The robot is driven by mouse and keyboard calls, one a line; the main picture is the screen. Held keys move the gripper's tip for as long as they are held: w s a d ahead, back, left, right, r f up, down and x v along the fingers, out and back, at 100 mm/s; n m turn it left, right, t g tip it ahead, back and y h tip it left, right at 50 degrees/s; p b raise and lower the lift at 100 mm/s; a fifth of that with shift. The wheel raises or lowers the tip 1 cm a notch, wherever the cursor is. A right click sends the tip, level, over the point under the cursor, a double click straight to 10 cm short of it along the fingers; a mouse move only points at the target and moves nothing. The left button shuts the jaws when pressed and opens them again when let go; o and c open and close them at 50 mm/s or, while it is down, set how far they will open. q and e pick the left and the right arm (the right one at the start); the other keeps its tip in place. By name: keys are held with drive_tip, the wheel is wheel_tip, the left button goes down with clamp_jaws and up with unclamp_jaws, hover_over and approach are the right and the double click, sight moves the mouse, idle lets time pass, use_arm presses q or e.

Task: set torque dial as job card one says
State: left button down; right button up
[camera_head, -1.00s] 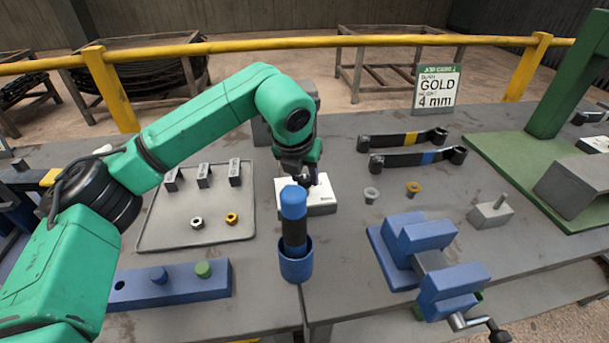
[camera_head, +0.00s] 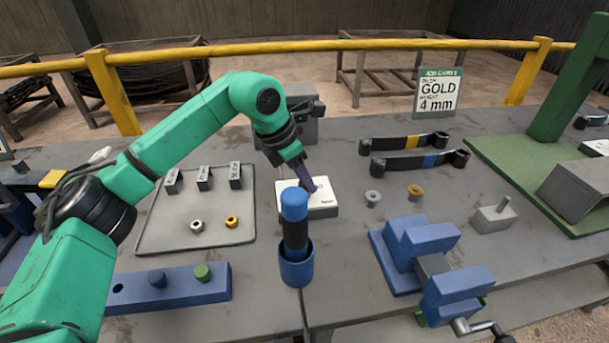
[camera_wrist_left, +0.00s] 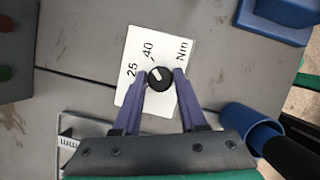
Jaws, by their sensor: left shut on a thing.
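The white torque dial plate (camera_head: 322,207) lies on the table behind a blue-topped tool. My left gripper (camera_head: 312,187) reaches down to it with tilted purple fingers. In the left wrist view, my left gripper (camera_wrist_left: 160,77) is shut on the round black knob (camera_wrist_left: 160,80), one finger on each side. A pale pointer mark on the knob faces up-left, towards the printed 25 and 40 on the plate (camera_wrist_left: 130,100); the exact setting is hard to tell. Job card one (camera_head: 437,92) stands at the back and reads GOLD and 4 mm. My right gripper is not in view.
The blue-topped tool (camera_head: 294,205) stands in a blue cup (camera_head: 297,270) close in front of the dial. A grey tray (camera_head: 160,241) with nuts and blocks lies left. Two wrenches (camera_head: 403,142) and a blue vise (camera_head: 455,292) are to the right.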

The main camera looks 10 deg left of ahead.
use_arm(q)
drive_tip(key=shift+r+m, duration=0.1)
drive_tip(key=shift+m, duration=0.4)
drive_tip(key=shift+c, duration=2.3)
unclamp_jaws()
drive_tip(key=v, duration=1.4)
drive_tip(key=shift+a+r, duration=0.2)
drive_tip(key=shift+a, duration=0.05)
